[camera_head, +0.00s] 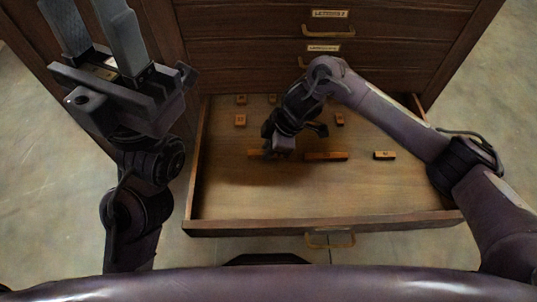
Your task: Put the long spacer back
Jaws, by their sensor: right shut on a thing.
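My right gripper (277,154) reaches down into the open drawer (330,203) and is shut on an orange-brown wooden piece (254,154). One end of this piece shows to the left of the fingers; the rest is hidden by the gripper. A long orange-brown bar (326,156) lies flat on the drawer floor just to the right, apart from the gripper. I cannot tell for sure which of the two is the long spacer. My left gripper (93,35) is raised outside the drawer at the upper left, open and empty.
Several small labelled blocks lie farther back in the drawer, such as one at the left (240,120) and one at the right (340,120). Another short block (384,155) lies right of the bar. The drawer's front half is clear. Closed drawers with labels (329,14) rise behind.

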